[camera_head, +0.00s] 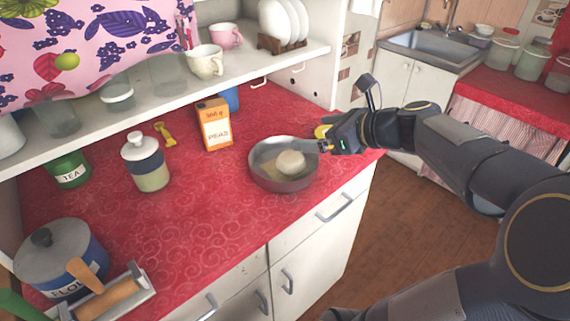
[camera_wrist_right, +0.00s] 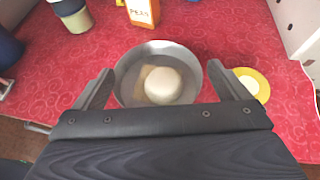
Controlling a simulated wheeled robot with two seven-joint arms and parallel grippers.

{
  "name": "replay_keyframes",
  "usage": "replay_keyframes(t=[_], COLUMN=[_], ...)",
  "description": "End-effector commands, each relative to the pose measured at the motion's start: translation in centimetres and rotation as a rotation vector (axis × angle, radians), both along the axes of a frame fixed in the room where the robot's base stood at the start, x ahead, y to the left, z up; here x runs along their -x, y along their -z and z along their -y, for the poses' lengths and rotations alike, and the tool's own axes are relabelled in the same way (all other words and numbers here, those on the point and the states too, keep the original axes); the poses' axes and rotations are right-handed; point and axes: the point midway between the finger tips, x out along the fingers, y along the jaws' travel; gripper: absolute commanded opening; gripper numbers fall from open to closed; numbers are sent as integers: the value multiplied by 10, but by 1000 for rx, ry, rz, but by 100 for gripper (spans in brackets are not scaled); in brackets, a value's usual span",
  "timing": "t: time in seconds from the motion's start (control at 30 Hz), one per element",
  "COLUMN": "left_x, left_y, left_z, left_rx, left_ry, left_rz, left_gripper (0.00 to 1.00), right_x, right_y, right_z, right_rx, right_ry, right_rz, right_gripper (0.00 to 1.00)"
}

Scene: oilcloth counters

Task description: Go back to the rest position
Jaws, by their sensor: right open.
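My right gripper (camera_head: 326,146) is at the right side of a grey metal pan (camera_head: 262,182) on the red counter. In the right wrist view its two fingers (camera_wrist_right: 170,88) are spread wide with nothing held between them. The pan (camera_wrist_right: 128,88) shows beyond the fingers there. A round pale item (camera_head: 290,163) lies in the pan, beside a flatter tan piece (camera_wrist_right: 146,78). My left gripper is not in the head view.
A yellow dish (camera_wrist_right: 262,80) sits right of the pan. A shelf overhangs the back.

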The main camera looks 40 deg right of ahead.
Motion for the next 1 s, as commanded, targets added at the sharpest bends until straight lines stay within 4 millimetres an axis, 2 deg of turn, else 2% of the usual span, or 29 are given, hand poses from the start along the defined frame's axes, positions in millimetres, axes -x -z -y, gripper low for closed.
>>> replay_keyframes(t=[0.3, 0.37, 0.43, 0.57, 0.6, 0.7, 0.83, 0.9, 1.0], left_x=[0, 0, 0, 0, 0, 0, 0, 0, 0], left_y=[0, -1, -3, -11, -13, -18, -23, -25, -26], left_z=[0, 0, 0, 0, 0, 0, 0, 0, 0], left_rx=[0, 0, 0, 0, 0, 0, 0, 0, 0], left_ry=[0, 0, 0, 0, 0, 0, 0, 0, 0], left_rz=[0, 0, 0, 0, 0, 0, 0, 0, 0], left_gripper=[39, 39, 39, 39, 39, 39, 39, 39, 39], right_x=[0, 1, 6, 34, 47, 81, 117, 129, 139], right_y=[0, 1, 3, 17, 25, 46, 71, 81, 90], right_z=[-1, -9, -30, -96, -117, -156, -180, -185, -187], right_rx=[6, 42, 148, 553, 708, 1092, 1507, 1664, 1803], right_ry=[-5, -40, -141, -525, -674, -1044, -1446, -1599, -1736], right_rz=[1, 2, 10, 71, 107, 231, 408, 486, 557], right_gripper=[95, 95, 95, 95, 95, 95, 95, 95, 95])
